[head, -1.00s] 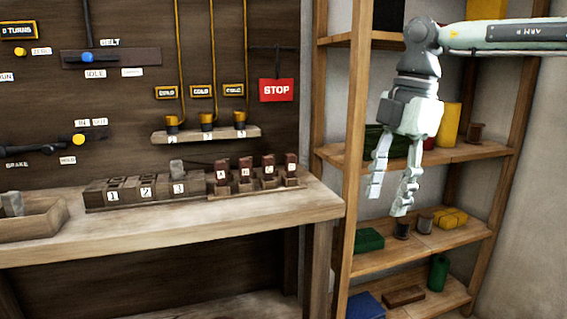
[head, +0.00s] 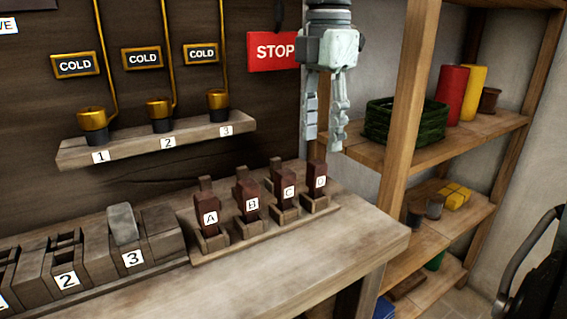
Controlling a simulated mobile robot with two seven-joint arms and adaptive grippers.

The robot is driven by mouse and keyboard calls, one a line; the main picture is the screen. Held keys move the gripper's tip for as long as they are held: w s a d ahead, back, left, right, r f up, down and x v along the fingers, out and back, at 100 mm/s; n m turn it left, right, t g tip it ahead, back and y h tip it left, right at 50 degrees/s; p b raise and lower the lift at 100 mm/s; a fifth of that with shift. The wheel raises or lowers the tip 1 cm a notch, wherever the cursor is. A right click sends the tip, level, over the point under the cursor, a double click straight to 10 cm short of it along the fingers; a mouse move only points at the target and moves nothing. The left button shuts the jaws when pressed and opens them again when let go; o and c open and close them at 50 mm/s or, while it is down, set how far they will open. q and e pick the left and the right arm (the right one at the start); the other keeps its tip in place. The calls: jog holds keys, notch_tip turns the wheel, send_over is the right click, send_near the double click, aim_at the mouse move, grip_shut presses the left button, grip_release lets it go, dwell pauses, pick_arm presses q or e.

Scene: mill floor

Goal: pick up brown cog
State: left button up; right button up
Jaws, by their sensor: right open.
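No brown piece in view clearly shows the teeth of a cog. Reddish-brown upright pieces stand in wooden holders on the bench: A (head: 207,214), B (head: 248,197), C (head: 286,187) and D (head: 317,178). A small brown spool-like thing (head: 489,99) stands on the upper shelf at the right. My right gripper (head: 325,143) hangs fingers down, open and empty, in the picture above pieces C and D, left of the shelf post. My left gripper is not in view.
The shelf unit's post (head: 408,130) stands right of the gripper. A green basket (head: 392,122), a red cylinder (head: 452,90) and a yellow one (head: 473,92) share its upper shelf. Numbered blocks (head: 97,262) fill the bench's left; its right end (head: 375,232) is bare.

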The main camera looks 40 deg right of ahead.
aim_at(320, 161)
jog(key=shift+w+f, duration=0.1)
jog(key=shift+w, duration=0.2)
jog(key=shift+f, duration=0.35)
jog(key=shift+s+f, duration=0.3)
jog(key=shift+f, duration=0.6)
jog(key=f, duration=0.5)
jog(key=shift+s+a+p, duration=0.2)
jog(key=shift+p, duration=0.15)
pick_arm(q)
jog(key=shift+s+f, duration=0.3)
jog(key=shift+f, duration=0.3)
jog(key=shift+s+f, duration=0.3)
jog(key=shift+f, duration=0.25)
pick_arm(e)
jog(key=c, duration=0.3)
jog(key=shift+r, duration=0.1)
grip_shut()
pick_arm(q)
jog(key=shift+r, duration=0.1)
